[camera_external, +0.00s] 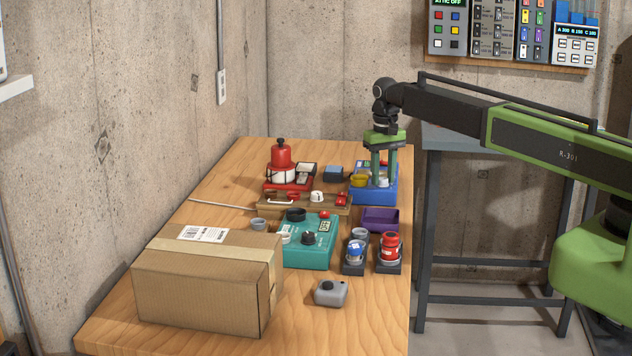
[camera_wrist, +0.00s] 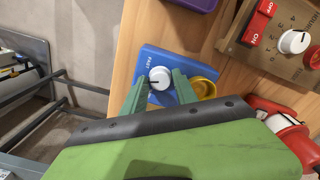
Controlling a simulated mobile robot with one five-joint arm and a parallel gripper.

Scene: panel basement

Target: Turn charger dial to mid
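The charger is a blue box (camera_external: 374,197) at the far right edge of the wooden table in the external view. It has a white dial (camera_wrist: 160,77) with a short dark pointer mark and a label reading FAST beside it. A yellow round part (camera_wrist: 203,88) is beside the dial on the same box. My gripper (camera_wrist: 161,80) points down over the box, its green fingers on either side of the dial, with small gaps apparent. In the external view my gripper (camera_external: 383,176) is low over the box. The exact dial setting is too small to read.
A wooden board with switches and a white knob (camera_wrist: 292,42) stands close by, with a purple tray (camera_external: 381,219) near it. A red device (camera_external: 281,158) stands to the left. A teal box (camera_external: 308,240) and a cardboard box (camera_external: 207,279) are nearer the front.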

